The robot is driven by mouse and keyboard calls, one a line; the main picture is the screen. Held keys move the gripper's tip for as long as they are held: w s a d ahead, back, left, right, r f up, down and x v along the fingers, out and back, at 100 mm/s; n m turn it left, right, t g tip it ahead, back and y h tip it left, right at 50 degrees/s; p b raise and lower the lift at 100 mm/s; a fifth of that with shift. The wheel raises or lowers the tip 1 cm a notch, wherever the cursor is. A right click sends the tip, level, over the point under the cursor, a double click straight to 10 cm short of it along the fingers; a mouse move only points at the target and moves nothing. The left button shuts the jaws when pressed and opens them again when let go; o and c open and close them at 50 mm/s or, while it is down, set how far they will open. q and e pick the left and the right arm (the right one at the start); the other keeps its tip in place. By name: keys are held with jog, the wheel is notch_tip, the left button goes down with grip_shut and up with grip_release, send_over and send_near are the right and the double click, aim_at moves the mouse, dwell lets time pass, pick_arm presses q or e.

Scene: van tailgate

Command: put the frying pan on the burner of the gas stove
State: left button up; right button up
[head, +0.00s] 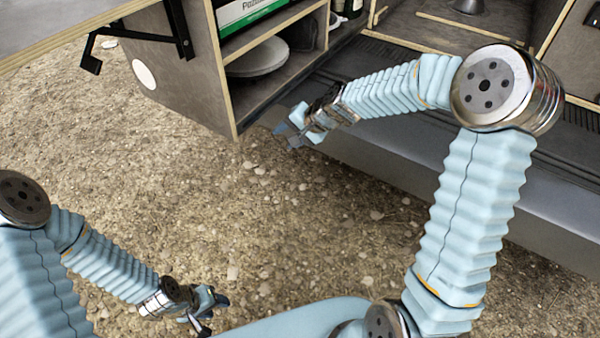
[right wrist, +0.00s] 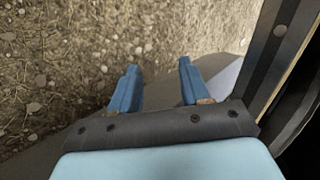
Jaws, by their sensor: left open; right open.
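My right gripper (head: 288,132) is in front of the van's rear edge, close to the lower corner of the wooden cabinet. In the right wrist view its two blue fingers (right wrist: 156,88) stand apart with nothing between them, above gravel. My left gripper (head: 208,312) is low at the bottom left of the head view, over the gravel. It is open, and I see nothing held in it.
A tabletop (head: 70,22) on a black bracket juts out left. The van's bumper (head: 390,150) runs along the right. Open gravel (head: 200,200) fills the middle.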

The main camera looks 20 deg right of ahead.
jog(key=s+a+f+n+g+h, duration=0.1)
jog(key=s+f, duration=0.4)
jog(key=f, duration=0.4)
jog(key=s+a+f+n+g, duration=0.2)
jog(key=s+f, duration=0.3)
jog(key=f, duration=0.3)
jog(key=s+a+f+n+g, duration=0.1)
jog(key=s+f+n, duration=0.1)
jog(key=s+f, duration=0.3)
jog(key=s+a+f+n+g, duration=0.1)
jog(key=s+f, duration=0.4)
jog(key=s, duration=0.6)
jog(key=shift+s+a+f+n+g+h, duration=0.3)
jog(key=shift+s+a+f+n, duration=0.1)
jog(key=shift+a, duration=0.1)
pick_arm(q)
jog(key=shift+d, duration=0.1)
pick_arm(e)
jog(key=shift+d, duration=0.15)
